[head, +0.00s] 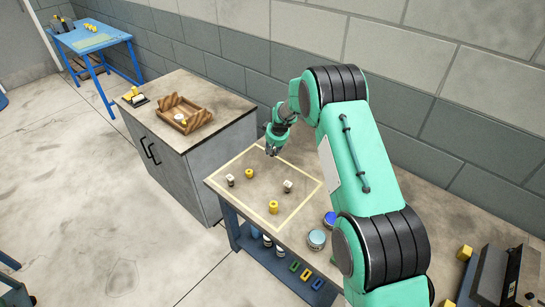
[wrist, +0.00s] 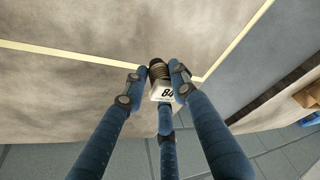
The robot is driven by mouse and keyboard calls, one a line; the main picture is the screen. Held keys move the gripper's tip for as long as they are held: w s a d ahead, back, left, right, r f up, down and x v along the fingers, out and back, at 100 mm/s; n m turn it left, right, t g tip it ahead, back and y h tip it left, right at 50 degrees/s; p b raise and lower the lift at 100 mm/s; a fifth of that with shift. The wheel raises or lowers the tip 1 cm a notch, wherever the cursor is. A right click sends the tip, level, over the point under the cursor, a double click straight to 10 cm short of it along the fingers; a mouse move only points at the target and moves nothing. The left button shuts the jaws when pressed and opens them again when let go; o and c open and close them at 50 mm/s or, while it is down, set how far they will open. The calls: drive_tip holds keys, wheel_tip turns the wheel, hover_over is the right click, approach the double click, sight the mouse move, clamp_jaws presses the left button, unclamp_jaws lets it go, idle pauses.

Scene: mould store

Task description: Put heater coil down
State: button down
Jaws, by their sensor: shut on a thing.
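My gripper (head: 272,150) hangs over the far edge of the workbench in the head view. In the wrist view its three fingers (wrist: 160,74) are shut on the heater coil, a small part with a dark ribbed coil (wrist: 159,69) and a white block marked 84 (wrist: 161,93). The held coil appears beside a corner of the yellow outline (wrist: 95,56) on the bench top. I cannot tell whether it touches the bench. In the head view the coil is too small and hidden by the fingers to make out.
Inside the outline stand two pale parts (head: 288,186) (head: 230,180) and two yellow parts (head: 249,173) (head: 273,207). Two blue-topped tins (head: 317,239) (head: 330,218) stand near the right. A grey cabinet (head: 188,165) bears a wooden tray (head: 186,112). The outline's middle is clear.

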sight(273, 154)
drive_tip(key=shift+f+b, duration=0.45)
drive_tip(key=shift+f, duration=1.4)
drive_tip(key=shift+f, duration=0.1)
drive_tip(key=c, duration=1.4)
unclamp_jaws()
drive_tip(key=shift+s+r, duration=0.15)
drive_tip(key=shift+r, duration=0.5)
drive_tip(key=p+v, duration=0.2)
drive_tip(key=v, duration=0.9)
drive_tip(key=shift+d, duration=0.1)
